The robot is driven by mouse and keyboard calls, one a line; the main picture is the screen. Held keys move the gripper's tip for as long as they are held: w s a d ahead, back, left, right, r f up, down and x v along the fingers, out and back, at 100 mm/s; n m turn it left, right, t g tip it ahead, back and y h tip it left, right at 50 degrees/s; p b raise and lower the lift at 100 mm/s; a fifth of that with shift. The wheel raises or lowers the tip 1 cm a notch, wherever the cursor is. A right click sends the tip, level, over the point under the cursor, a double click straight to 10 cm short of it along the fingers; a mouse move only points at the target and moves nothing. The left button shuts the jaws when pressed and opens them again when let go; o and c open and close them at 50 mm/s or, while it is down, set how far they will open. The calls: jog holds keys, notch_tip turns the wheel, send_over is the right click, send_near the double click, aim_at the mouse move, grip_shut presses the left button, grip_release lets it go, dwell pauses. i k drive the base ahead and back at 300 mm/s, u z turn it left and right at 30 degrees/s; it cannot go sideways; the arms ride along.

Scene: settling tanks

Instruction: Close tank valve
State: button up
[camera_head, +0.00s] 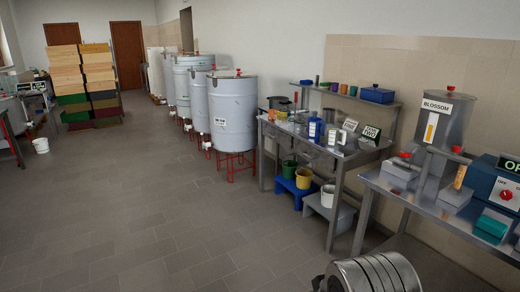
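Several large grey settling tanks (232,110) stand on red stands along the right wall, in a row running to the back. I cannot tell which valve is meant, or whether any is open.
A metal table (345,155) with jars, signs and boxes stands right of centre; buckets and stools are below it. A steel bench (400,196) is at right. Stacked crates (72,110) stand back left. The tiled floor at left-centre is clear.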

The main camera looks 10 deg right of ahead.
aim_at(405, 155)
jog(key=z, duration=0.1)
jog(key=i, duration=1.6)
jog(key=z, duration=0.55)
jog(key=i, duration=0.9)
jog(key=z, duration=0.7)
jog(key=i, duration=1.15)
jog(key=z, duration=0.45)
